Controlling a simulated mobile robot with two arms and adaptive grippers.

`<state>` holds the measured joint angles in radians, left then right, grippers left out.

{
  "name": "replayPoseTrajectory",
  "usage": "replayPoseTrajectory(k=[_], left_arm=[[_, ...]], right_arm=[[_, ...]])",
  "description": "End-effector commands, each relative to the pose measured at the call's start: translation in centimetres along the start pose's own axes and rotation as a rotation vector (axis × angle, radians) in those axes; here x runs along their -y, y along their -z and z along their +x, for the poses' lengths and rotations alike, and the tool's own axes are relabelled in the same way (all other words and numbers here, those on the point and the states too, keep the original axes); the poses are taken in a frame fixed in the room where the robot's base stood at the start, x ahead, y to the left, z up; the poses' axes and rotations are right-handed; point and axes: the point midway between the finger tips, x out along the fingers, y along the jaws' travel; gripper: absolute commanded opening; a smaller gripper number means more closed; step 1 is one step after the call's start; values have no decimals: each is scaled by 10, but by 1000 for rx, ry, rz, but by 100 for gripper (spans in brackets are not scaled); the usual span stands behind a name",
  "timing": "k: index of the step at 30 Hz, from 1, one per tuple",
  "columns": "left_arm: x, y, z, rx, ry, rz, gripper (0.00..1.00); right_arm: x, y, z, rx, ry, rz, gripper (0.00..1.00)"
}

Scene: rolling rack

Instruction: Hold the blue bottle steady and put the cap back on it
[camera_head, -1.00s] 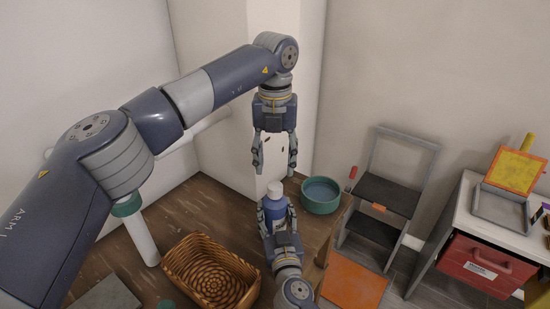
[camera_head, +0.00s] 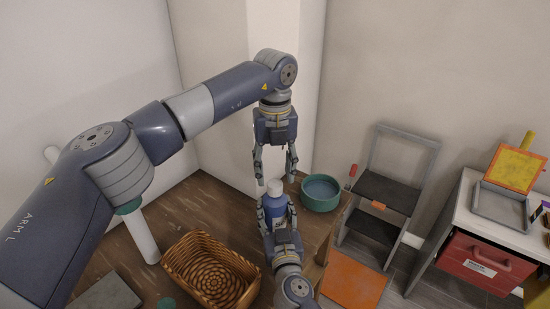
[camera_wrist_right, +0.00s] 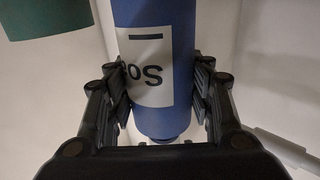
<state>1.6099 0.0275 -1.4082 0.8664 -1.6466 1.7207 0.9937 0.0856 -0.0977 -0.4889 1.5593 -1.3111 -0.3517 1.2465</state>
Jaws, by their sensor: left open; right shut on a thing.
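The blue bottle (camera_head: 274,209) stands upright in the head view, with a whitish cap (camera_head: 274,187) at its top. I cannot tell whether the cap is screwed down or only resting there. My right gripper (camera_head: 277,216) is shut on the bottle from the near side. The right wrist view shows its fingers (camera_wrist_right: 160,85) on both sides of the blue bottle (camera_wrist_right: 184,60), which carries a pale label with dark letters. My left gripper (camera_head: 275,178) points down, open, directly above the bottle, with its fingertips at either side of the cap's height.
A teal bowl (camera_head: 320,205) stands on the wooden table just right of the bottle. A wicker basket (camera_head: 178,265) lies to the left. A grey step stool (camera_head: 405,150) and a desk with a red drawer (camera_head: 478,268) stand farther right.

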Motion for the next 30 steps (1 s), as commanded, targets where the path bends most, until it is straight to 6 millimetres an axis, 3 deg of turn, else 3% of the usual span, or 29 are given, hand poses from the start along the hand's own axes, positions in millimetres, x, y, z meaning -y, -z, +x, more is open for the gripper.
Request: replayPoseTrajectory(k=[3, 9, 20, 26, 30], left_arm=[[-1, 0, 20, -1, -1, 0, 47], [0, 0, 39, 0, 0, -1, 47], [0, 0, 44, 1, 0, -1, 47], [0, 0, 43, 1, 0, -1, 4], [0, 0, 43, 1, 0, -1, 0]], right_arm=[[0, 0, 0, -1, 0, 0, 0], [0, 0, 0, -1, 0, 0, 0], [0, 0, 0, 0, 0, 0, 0], [0, 0, 0, 0, 0, 0, 0], [0, 0, 0, 0, 0, 0, 0]])
